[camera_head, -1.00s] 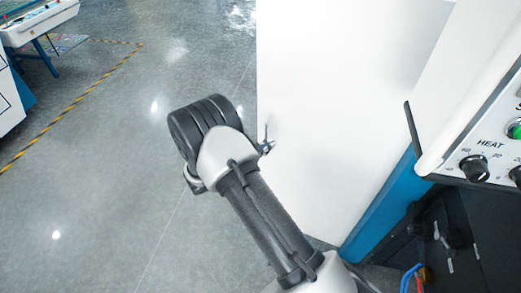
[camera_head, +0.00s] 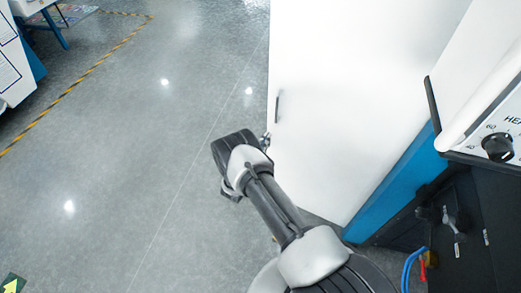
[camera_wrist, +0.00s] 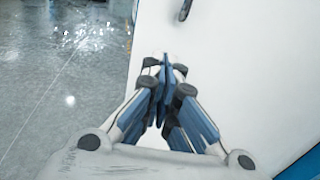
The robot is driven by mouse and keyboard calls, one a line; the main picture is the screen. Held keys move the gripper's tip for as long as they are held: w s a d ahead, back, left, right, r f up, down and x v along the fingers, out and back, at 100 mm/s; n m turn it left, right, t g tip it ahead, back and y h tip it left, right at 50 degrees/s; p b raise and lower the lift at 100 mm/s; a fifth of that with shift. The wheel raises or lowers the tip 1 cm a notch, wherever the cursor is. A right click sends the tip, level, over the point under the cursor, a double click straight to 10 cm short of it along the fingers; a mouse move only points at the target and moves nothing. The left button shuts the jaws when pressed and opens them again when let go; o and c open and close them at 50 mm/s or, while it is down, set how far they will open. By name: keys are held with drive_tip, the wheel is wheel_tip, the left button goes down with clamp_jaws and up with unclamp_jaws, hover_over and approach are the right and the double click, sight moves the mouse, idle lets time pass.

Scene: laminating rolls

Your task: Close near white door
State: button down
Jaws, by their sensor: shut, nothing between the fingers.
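The white door (camera_head: 350,90) is a tall flat panel that fills the upper middle of the head view, with its free edge to the left. A dark upright handle (camera_head: 277,106) is near that edge. My gripper (camera_head: 265,140) is mostly hidden behind my wrist; its tips show beside the door's left edge, below the handle. In the wrist view my gripper (camera_wrist: 165,62) is shut and empty, its tips together in front of the white door (camera_wrist: 245,80). A dark handle (camera_wrist: 185,10) shows above the tips. I cannot tell whether the tips touch the door.
A blue cabinet side (camera_head: 395,180) and a machine panel with a dial (camera_head: 497,147) stand at the right. Blue hoses (camera_head: 411,270) hang below it. Grey floor (camera_head: 130,170) is clear on the left, with a yellow-black tape line (camera_head: 85,85).

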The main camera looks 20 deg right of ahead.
sight(273, 130)
drive_tip(key=b+x, duration=0.1)
drive_tip(key=x, duration=0.5)
drive_tip(key=shift+f, duration=0.1)
drive_tip(key=shift+d, duration=0.1)
drive_tip(key=shift+w, duration=0.15)
